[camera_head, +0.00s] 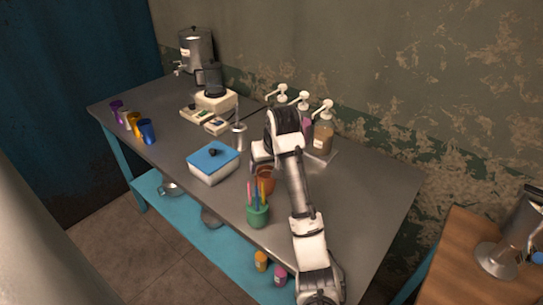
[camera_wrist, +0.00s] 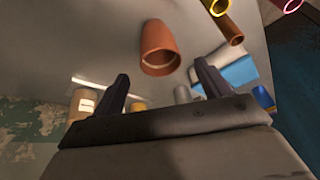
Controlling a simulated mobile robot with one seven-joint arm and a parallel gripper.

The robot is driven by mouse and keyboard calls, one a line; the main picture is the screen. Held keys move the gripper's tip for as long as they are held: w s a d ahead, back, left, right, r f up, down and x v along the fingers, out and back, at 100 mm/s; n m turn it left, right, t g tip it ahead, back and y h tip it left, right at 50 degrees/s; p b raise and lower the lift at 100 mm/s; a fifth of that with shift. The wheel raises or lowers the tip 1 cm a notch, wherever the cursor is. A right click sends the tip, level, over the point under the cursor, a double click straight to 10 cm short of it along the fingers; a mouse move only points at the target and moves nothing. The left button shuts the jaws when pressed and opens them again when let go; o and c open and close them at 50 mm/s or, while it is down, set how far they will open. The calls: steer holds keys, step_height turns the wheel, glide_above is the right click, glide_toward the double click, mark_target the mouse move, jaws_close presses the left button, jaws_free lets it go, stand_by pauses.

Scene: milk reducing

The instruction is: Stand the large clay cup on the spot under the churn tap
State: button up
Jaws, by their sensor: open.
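The large clay cup (camera_head: 265,186) stands on the grey table, partly hidden by my arm, just behind the green straw holder. In the wrist view the clay cup (camera_wrist: 158,42) shows with its rim towards me, beyond the fingertips and roughly between them. My gripper (camera_wrist: 161,72) is open and empty. In the head view its fingers are mostly hidden by my wrist, close to the cup. The metal churn (camera_head: 196,50) stands at the table's far left corner. Its tap (camera_head: 179,68) points out over the table's left part.
A green holder (camera_head: 258,215) with colourful straws stands close in front of the cup. A blue-lidded box (camera_head: 213,162) is to its left. Pump bottles (camera_head: 323,135) stand behind my arm. A blender on scales (camera_head: 215,97) and several coloured cups (camera_head: 147,132) are farther left.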

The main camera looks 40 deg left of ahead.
steer(key=v, duration=0.4)
steer(key=shift+s+a+r, duration=0.1)
steer(key=shift+r, duration=0.05)
